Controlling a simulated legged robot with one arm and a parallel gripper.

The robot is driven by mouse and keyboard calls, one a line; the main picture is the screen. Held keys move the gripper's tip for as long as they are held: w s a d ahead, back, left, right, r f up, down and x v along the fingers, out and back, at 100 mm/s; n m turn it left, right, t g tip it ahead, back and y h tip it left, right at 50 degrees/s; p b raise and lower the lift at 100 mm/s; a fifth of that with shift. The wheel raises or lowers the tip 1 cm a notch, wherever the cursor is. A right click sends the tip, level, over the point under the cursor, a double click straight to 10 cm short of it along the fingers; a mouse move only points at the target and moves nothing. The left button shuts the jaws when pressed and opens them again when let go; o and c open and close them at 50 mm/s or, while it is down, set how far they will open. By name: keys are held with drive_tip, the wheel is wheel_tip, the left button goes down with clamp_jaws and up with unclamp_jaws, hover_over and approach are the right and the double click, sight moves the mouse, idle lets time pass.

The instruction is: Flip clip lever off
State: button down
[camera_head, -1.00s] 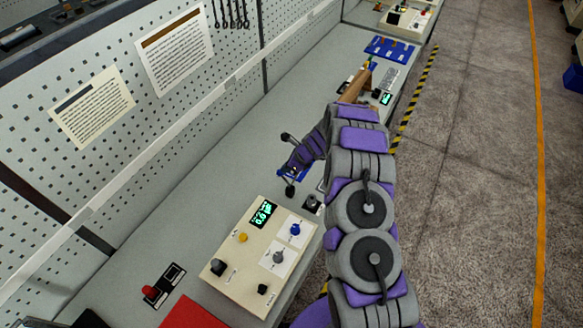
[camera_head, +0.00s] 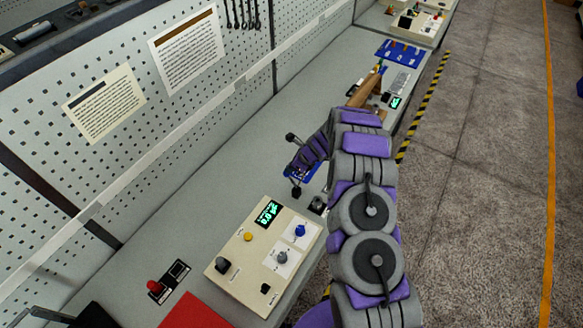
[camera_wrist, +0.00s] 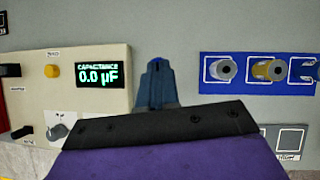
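My gripper (camera_head: 294,165) is over the bench, just beyond the beige capacitance panel (camera_head: 240,262). Its two dark tips look spread apart, with nothing seen between them. In the wrist view my gripper (camera_wrist: 155,85) shows as a tapered blue-grey finger above a dark bar, between the panel and a blue spindle board (camera_wrist: 246,73). The panel has a blue knob or lever (camera_head: 299,230), a grey one (camera_head: 281,257), a yellow button (camera_head: 248,237) and a display (camera_head: 268,213) reading 0.0 µF in the wrist view. I cannot tell which control is the clip lever.
A red-handled switch (camera_head: 155,287) stands left of the panel, beside a red sheet (camera_head: 195,312). A pegboard wall (camera_head: 130,165) with posted sheets runs behind the bench. Further along are another blue board (camera_head: 400,52) and a beige unit (camera_head: 418,22). Bare bench lies toward the wall.

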drive_tip(key=d+r, duration=0.3)
drive_tip(key=r, duration=0.9)
drive_tip(key=shift+s+d+r, duration=0.2)
drive_tip(key=shift+d, duration=0.05)
